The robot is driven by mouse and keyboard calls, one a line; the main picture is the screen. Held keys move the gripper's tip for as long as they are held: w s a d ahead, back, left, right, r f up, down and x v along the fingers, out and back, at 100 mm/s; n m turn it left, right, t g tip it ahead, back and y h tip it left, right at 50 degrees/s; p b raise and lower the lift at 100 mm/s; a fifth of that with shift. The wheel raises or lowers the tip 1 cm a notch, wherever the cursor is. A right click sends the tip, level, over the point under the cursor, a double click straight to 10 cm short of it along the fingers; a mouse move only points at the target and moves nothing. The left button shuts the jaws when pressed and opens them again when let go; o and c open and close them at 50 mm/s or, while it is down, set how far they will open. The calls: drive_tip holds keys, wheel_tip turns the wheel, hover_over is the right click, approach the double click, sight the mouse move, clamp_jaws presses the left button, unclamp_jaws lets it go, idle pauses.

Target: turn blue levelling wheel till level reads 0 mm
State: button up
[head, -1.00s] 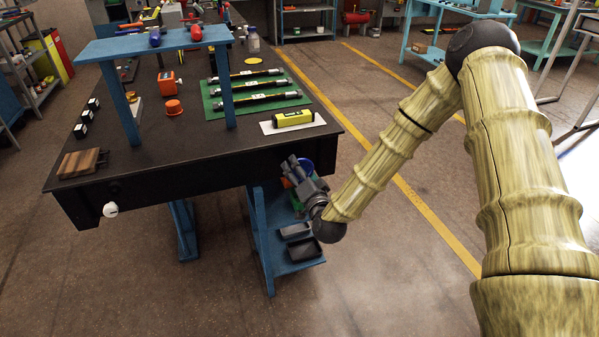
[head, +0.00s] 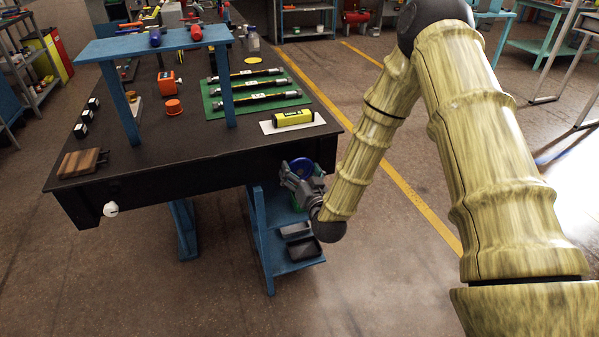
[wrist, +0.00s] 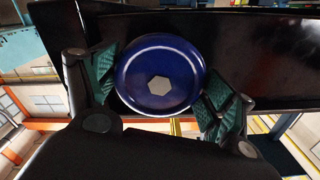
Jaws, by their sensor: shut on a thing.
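The blue levelling wheel (head: 302,167) is on the front of the dark bench near its right corner. In the wrist view the wheel (wrist: 159,75) is a round blue disc with a pale hexagonal centre. My gripper (wrist: 160,88) has its green pads on either side of the wheel's rim, shut on it. In the head view my gripper (head: 298,176) covers part of the wheel. The yellow level (head: 293,118) lies on a white sheet (head: 268,127) on the bench top near the right corner. Its reading is too small to make out.
The dark bench (head: 150,165) carries black hoses (head: 255,97) on a green mat (head: 210,105), orange parts (head: 173,107) and a blue overhead rack (head: 155,44). Grey trays (head: 303,248) stand on a blue shelf below my gripper.

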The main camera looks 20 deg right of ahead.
drive_tip(key=shift+f, duration=0.1)
drive_tip(key=o, duration=0.9)
drive_tip(key=s, duration=1.2)
drive_tip(key=shift+d, duration=0.2)
drive_tip(key=s+a+f+n+g+p, duration=0.2)
drive_tip(key=s+f+g+p, duration=0.3)
drive_tip(key=s+f, duration=0.4)
drive_tip(key=s+f+g+p, duration=0.1)
drive_tip(key=s+f+g, duration=0.2)
drive_tip(key=s, duration=0.6)
drive_tip(key=s+d+f+g+p, duration=0.1)
drive_tip(key=s+f+g, duration=0.3)
drive_tip(key=s, duration=0.5)
drive_tip(key=s+f+g+p, duration=0.2)
drive_tip(key=s+f+g, duration=0.2)
drive_tip(key=s, duration=0.5)
drive_tip(key=shift+d+f+n+g+h+p, duration=0.1)
drive_tip(key=shift+d+n+g+h+p, duration=0.1)
drive_tip(key=shift+g, duration=0.3)
drive_tip(key=shift+d+n+g+h+p, duration=0.1)
drive_tip(key=shift+n+g, duration=0.1)
drive_tip(key=shift+g, duration=0.3)
